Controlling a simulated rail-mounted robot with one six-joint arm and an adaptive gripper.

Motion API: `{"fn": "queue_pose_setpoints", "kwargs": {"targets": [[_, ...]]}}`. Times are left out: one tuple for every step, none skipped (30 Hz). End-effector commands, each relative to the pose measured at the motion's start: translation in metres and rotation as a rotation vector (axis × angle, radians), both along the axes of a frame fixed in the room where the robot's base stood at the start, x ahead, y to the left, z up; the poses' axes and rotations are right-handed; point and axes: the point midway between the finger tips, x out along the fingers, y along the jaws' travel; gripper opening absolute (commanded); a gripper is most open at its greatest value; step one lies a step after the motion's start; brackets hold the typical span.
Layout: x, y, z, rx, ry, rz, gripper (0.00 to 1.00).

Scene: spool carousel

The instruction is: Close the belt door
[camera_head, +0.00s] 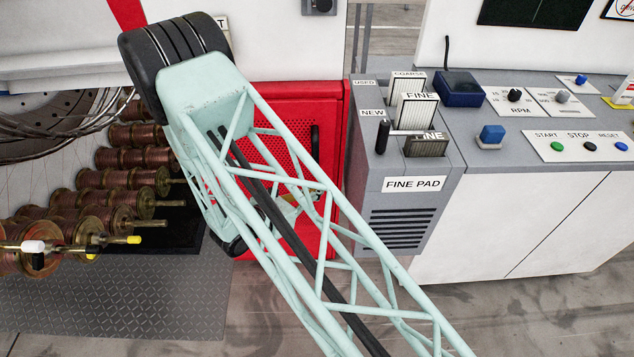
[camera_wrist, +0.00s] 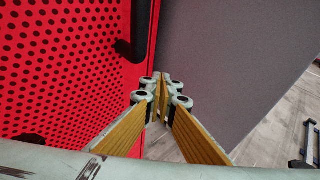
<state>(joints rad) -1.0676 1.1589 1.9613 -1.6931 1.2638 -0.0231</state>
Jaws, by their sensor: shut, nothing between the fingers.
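The belt door is a red perforated panel (camera_head: 291,106) behind my arm in the head view, which hides much of it. Its black upright handle (camera_head: 315,140) shows near its right side. In the wrist view the door (camera_wrist: 60,60) fills the left, with the handle (camera_wrist: 136,28) at the upper middle. My gripper (camera_wrist: 161,84) is shut and empty, just below the handle and near the door's right edge; contact with the door cannot be told. I cannot tell whether the door is fully closed or slightly ajar.
A grey cabinet with pad slots (camera_head: 405,215) stands close on the door's right; its plain grey side (camera_wrist: 225,60) shows in the wrist view. A control console (camera_head: 540,120) is further right. Several copper spools (camera_head: 105,205) are at the left. Open floor (camera_head: 250,315) lies in front.

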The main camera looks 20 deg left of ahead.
Motion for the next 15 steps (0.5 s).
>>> {"fn": "queue_pose_setpoints", "kwargs": {"targets": [[-0.008,-0.003,0.004,-0.002,0.001,0.002,0.0],[-0.012,-0.004,0.005,-0.002,0.001,0.002,0.0],[-0.017,-0.006,0.007,-0.001,0.001,0.002,0.0],[-0.021,-0.008,0.008,-0.002,0.001,0.001,0.0],[-0.024,-0.01,0.009,-0.003,0.001,0.001,0.0],[-0.028,-0.012,0.011,-0.002,0.001,0.001,0.0],[-0.031,-0.013,0.012,-0.002,0.001,0.001,0.0],[-0.034,-0.014,0.013,-0.002,0.001,0.001,0.0],[-0.038,-0.016,0.014,-0.001,0.001,0.002,0.0],[-0.04,-0.016,0.014,-0.001,0.002,0.002,0.0],[-0.043,-0.017,0.015,-0.001,0.002,0.002,0.0],[-0.045,-0.018,0.016,-0.001,0.002,0.002,0.0],[-0.046,-0.019,0.016,-0.001,0.002,0.002,0.0],[-0.048,-0.02,0.017,-0.001,0.002,0.002,0.0],[-0.049,-0.021,0.017,-0.001,0.001,0.0,0.0]]}}
